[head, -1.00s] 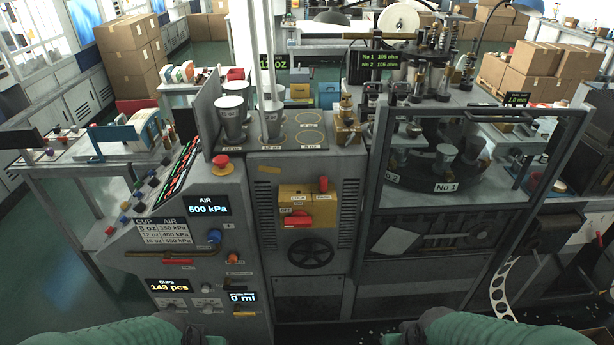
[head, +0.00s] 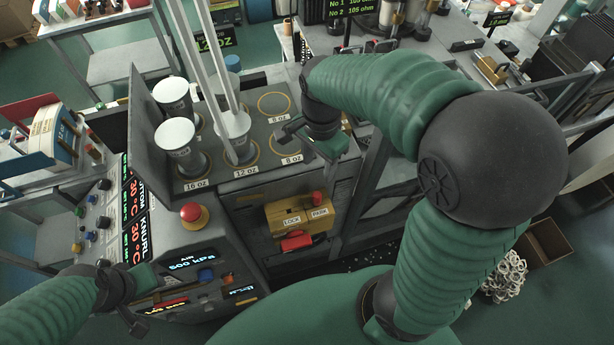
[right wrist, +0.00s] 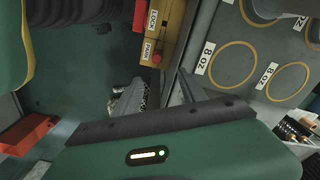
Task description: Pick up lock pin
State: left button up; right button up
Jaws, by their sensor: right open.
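The lock pin, seen as a red knob (head: 317,198), stands at the PARK end of the yellow block (head: 284,217) on the machine's front. The block has LOCK and PARK labels, and a red handle (head: 297,242) sits below. In the right wrist view the red knob (right wrist: 157,58) shows just beyond the gap between my fingers.
Cups (head: 175,134) stand on the machine top beside tall upright rods. A red emergency button (head: 194,213) rises from the sloping panel left of the block. A railing and machinery lie right, partly behind my right arm. An open carton (head: 548,243) is on the floor.

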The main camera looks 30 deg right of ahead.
send_over(317, 194)
jog(key=s, duration=0.2)
notch_tip(317, 194, down, 6)
jog(key=f, duration=0.1)
jog(key=w+f, duration=0.1)
jog(key=w+f+p, duration=0.1)
jog(key=f, duration=0.1)
jog(key=shift+w+d+f, duration=0.1)
jog(key=shift+f, duration=0.1)
notch_tip(317, 194, down, 4)
jog(key=shift+r+p, duration=0.1)
jog(key=shift+p, duration=0.45)
jog(key=shift+s+f, duration=0.25)
jog(key=shift+f, duration=0.05)
jog(key=shift+w, duration=0.15)
jog(key=shift+c, duration=1)
jog(key=shift+w, duration=0.1)
jog(key=c, duration=0.5)
pick_arm(q)
jog(key=shift+s+r, duration=0.4)
jog(key=shift+r, duration=0.25)
jog(key=shift+s+r, duration=0.4)
jog(key=shift+r, duration=0.2)
pick_arm(e)
grip_shut()
